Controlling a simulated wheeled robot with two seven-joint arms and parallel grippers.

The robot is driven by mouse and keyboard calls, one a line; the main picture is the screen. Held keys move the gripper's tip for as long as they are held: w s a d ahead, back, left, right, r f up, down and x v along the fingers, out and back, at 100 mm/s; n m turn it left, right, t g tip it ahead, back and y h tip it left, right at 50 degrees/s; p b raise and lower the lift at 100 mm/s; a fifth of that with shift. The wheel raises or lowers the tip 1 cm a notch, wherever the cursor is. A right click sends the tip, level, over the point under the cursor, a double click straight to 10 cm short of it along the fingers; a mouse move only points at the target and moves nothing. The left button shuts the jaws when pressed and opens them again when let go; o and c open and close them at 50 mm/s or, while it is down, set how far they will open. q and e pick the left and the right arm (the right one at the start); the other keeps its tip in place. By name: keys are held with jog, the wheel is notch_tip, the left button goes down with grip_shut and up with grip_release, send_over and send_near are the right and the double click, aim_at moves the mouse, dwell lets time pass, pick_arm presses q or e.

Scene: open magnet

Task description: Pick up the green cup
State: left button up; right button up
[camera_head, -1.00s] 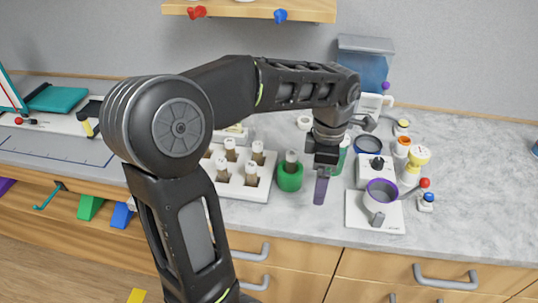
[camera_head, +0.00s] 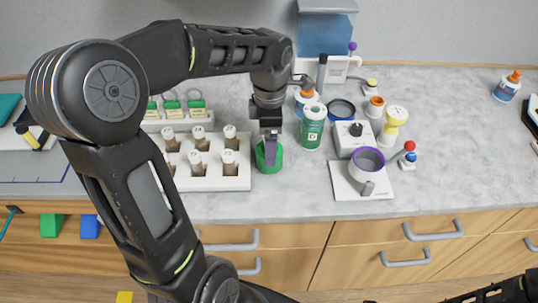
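The green cup (camera_head: 268,161) stands on the grey counter, just right of the white rack of vials. My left gripper (camera_head: 270,150) points down right at the cup, with its fingers overlapping the cup's opening and front. The fingers line up one behind the other, so I cannot tell how far apart they are or whether they grip the cup. The inside of the cup is mostly hidden by the gripper. Only a dark piece of my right arm shows in the bottom right corner; its gripper is out of view.
The white vial rack (camera_head: 236,172) is close on the left. A green-labelled bottle (camera_head: 312,128) stands close on the right. Beyond it are a white device (camera_head: 353,140) and a purple-rimmed cup (camera_head: 367,162) on a white base. The counter (camera_head: 460,160) is clear farther right.

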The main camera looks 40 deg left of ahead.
pick_arm(q)
jog(key=shift+a+f+p, duration=0.1)
jog(key=shift+f+p, duration=0.7)
jog(key=shift+f, duration=1.8)
jog(key=c, duration=1.7)
